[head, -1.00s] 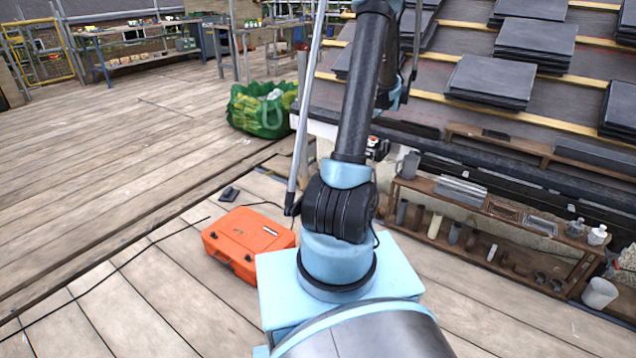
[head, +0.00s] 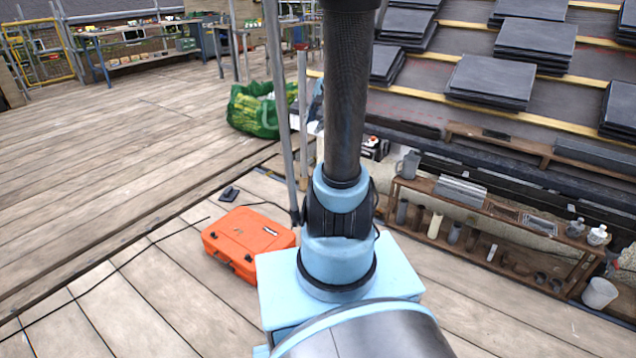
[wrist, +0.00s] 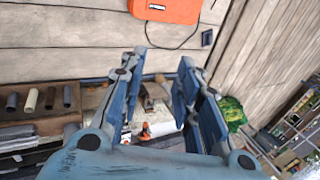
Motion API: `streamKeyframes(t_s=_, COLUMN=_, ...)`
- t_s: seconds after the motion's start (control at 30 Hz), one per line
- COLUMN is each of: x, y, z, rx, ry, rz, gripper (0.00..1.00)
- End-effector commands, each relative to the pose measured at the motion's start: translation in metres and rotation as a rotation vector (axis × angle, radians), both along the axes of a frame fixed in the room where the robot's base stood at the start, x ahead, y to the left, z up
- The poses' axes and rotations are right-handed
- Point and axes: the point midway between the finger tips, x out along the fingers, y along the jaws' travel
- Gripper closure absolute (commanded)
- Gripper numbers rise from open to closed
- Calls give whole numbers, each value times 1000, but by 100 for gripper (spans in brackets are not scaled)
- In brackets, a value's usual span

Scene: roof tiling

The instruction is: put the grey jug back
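A grey jug (head: 408,163) stands upright at the near left end of the top of a wooden shelf rack (head: 428,187), beside a stack of grey sheets. My gripper (wrist: 163,58) shows in the wrist view with its two blue fingers spread apart and nothing held between the tips. In the head view my arm rises out of the top of the picture, so the gripper is hidden there. I cannot clearly pick out the jug in the wrist view.
An orange case (head: 248,243) lies on the planks left of my base. A green bag (head: 256,110) stands farther back. A white bucket (head: 599,293) is by the rack's right end. Slate stacks (head: 490,82) lie on the sloped roof. The deck at left is mostly clear.

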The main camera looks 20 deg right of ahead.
Motion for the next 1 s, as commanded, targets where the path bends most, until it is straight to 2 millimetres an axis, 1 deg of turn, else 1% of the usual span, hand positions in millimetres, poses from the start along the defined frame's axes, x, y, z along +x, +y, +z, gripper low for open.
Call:
streamKeyframes(t_s=0.03, x=-15, y=9, z=0, rx=-23, ry=2, rz=40, gripper=70)
streamKeyframes(t_s=0.1, x=-35, y=19, z=-1, rx=-58, ry=7, rz=101, gripper=70)
streamKeyframes(t_s=0.27, x=-79, y=36, z=-5, rx=-141, ry=15, rz=237, gripper=70)
streamKeyframes(t_s=0.4, x=-117, y=47, z=-13, rx=-211, ry=22, rz=356, gripper=70)
streamKeyframes(t_s=0.6, x=-169, y=56, z=-29, rx=-308, ry=34, rz=528, gripper=70)
streamKeyframes(t_s=0.8, x=-216, y=59, z=-50, rx=-400, ry=46, rz=696, gripper=70)
streamKeyframes(t_s=0.9, x=-233, y=58, z=-60, rx=-438, ry=52, rz=767, gripper=70)
streamKeyframes(t_s=1.0, x=-245, y=59, z=-68, rx=-466, ry=57, rz=817, gripper=70)
